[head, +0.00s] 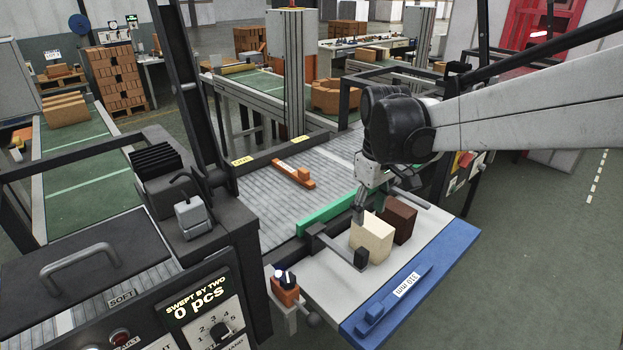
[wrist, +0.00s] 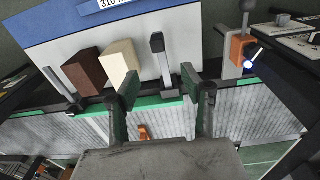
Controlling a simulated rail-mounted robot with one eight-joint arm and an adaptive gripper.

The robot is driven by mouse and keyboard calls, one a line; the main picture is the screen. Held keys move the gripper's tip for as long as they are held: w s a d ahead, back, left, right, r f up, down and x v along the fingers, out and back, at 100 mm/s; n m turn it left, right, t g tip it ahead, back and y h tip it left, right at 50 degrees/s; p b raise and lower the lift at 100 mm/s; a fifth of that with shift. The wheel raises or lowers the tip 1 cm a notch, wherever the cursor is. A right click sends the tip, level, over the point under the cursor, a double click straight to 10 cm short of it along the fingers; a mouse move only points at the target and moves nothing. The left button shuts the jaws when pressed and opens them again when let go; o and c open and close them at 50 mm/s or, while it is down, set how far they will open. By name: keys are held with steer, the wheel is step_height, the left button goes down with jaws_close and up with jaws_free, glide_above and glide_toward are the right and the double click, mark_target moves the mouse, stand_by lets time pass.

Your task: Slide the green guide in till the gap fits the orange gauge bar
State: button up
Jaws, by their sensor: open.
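The green guide (head: 325,213) is a long bar lying across the grey roller bed, along the near white shelf. It also shows in the wrist view (wrist: 92,110), partly hidden by my fingers. The orange gauge bar (head: 294,177) lies on the rollers beyond the guide, apart from it; its end shows in the wrist view (wrist: 144,132). My gripper (wrist: 158,76) is open and empty, above the guide's near side. A black-knobbed rod (wrist: 161,60) appears between its fingers; I cannot tell the height gap. The knob (head: 361,257) stands over the shelf in the head view.
A cream block (head: 372,239) and a dark brown block (head: 401,222) stand on the white shelf, close to my gripper. A blue strip (head: 432,267) marked 310 mm edges the shelf. An orange switch box (head: 285,290) stands left. The rollers around the gauge bar are clear.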

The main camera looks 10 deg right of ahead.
mark_target(362, 251)
steer(key=shift+n+g, duration=0.3)
steer(key=f, duration=0.5)
steer(key=w+f, duration=0.1)
steer(key=f, duration=0.4)
steer(key=f+b, duration=0.1)
steer(key=f, duration=0.4)
steer(key=shift+w+d, duration=0.2)
steer(key=shift+w, duration=0.05)
jaws_close()
